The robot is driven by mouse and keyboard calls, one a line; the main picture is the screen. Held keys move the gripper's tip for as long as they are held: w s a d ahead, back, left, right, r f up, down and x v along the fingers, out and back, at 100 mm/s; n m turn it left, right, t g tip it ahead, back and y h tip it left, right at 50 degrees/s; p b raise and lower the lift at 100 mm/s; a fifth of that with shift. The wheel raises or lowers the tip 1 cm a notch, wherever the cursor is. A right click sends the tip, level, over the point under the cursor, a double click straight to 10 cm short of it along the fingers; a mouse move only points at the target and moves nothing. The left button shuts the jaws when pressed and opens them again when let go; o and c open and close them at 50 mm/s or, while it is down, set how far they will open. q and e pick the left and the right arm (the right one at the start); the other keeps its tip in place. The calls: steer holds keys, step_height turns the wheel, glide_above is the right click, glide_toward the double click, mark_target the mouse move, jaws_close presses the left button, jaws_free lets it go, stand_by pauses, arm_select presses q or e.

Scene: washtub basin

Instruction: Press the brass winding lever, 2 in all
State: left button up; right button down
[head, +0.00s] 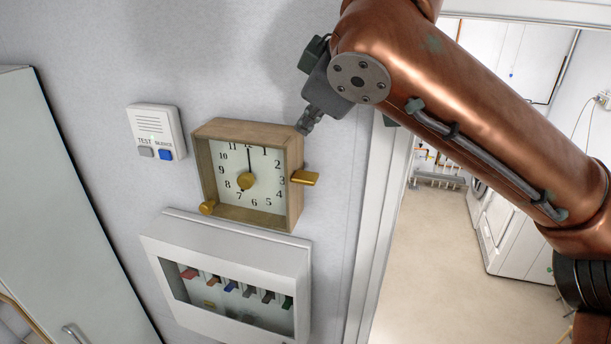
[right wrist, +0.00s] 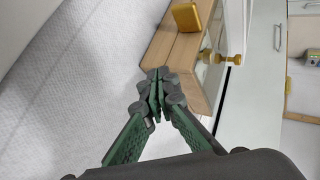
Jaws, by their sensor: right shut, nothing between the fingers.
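A square wooden clock (head: 230,128) hangs on the wall, its hands pointing near 12 and 7. The brass winding lever (head: 305,178) sticks out from its right side. It also shows in the right wrist view (right wrist: 185,17), on the wooden side. A round brass knob (head: 207,208) sits at the clock's lower left corner. My right gripper (head: 305,127) is shut and empty, above the lever near the clock's upper right corner. Its closed fingertips (right wrist: 155,85) show apart from the lever in the wrist view. My left gripper is out of view.
A white wall box (head: 157,132) with two buttons is left of the clock. A white panel (head: 225,247) with several coloured switches is below it. A doorway (head: 450,230) opens on the right, with its white frame near the clock. A pale cabinet (head: 60,210) stands left.

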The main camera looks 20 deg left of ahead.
steer(key=b, duration=0.4)
glide_above(306, 177)
step_height(306, 177, down, 4)
steer(key=shift+f, duration=0.8)
steer(key=shift+f+b, duration=0.4)
steer(key=shift+b, duration=0.05)
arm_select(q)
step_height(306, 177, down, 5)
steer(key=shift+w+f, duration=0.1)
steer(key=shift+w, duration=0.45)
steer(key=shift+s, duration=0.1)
arm_select(e)
steer(key=shift+f, duration=0.45)
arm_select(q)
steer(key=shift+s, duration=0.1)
